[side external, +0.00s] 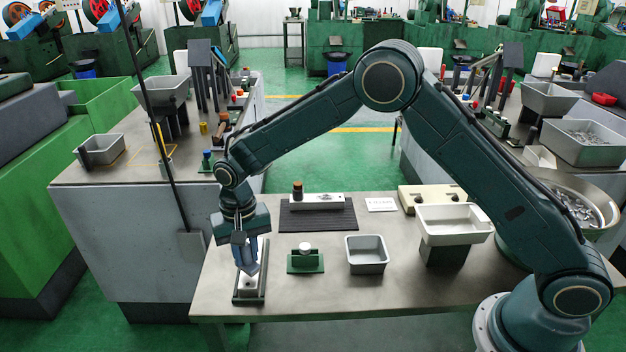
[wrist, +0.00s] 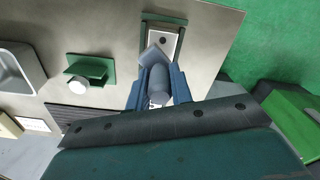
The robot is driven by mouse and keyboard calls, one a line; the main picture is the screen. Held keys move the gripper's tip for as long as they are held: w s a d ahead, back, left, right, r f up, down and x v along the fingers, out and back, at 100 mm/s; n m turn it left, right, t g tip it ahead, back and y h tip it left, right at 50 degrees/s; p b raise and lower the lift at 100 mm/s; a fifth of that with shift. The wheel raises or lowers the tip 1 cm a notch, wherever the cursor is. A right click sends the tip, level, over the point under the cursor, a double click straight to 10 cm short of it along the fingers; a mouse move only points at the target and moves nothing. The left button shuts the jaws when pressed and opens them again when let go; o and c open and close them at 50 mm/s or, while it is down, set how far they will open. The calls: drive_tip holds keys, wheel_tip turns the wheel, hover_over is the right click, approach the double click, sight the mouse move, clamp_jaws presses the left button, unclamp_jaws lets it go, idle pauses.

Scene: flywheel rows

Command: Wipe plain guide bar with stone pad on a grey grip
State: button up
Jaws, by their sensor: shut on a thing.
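A pale guide bar (side external: 251,284) lies in a narrow dark holder at the table's front left; its far end shows in the wrist view (wrist: 163,36) inside a green-edged holder. My gripper (side external: 247,266) is above this bar, pointing down. In the wrist view my gripper (wrist: 157,76) has its blue fingers closed around a grey round grip (wrist: 158,90). A grey pointed pad (wrist: 153,58) shows beyond the grip, over the near part of the bar. I cannot tell whether the pad touches the bar. The fingers hide most of the tool in the side view.
A green stand with a white knob (side external: 305,259) is just right of the bar. Further right are a grey tray (side external: 367,263) and a raised white bin (side external: 453,220). Behind, a black ribbed mat (side external: 341,218) bears a pale bar (side external: 323,201) and a brown-topped piece (side external: 297,189).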

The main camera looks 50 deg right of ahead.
drive_tip(key=shift+f, duration=0.5)
drive_tip(key=shift+w+d+f, duration=0.6)
drive_tip(key=shift+f, duration=0.1)
drive_tip(key=shift+c, duration=0.3)
drive_tip(key=shift+w+d, duration=2.35)
drive_tip(key=shift+d, duration=0.05)
drive_tip(key=shift+s+a, duration=2.85)
drive_tip(key=shift+a, duration=0.05)
drive_tip(key=shift+s+a+r, duration=0.1)
drive_tip(key=shift+s+a, duration=0.05)
drive_tip(key=shift+r, duration=4.05)
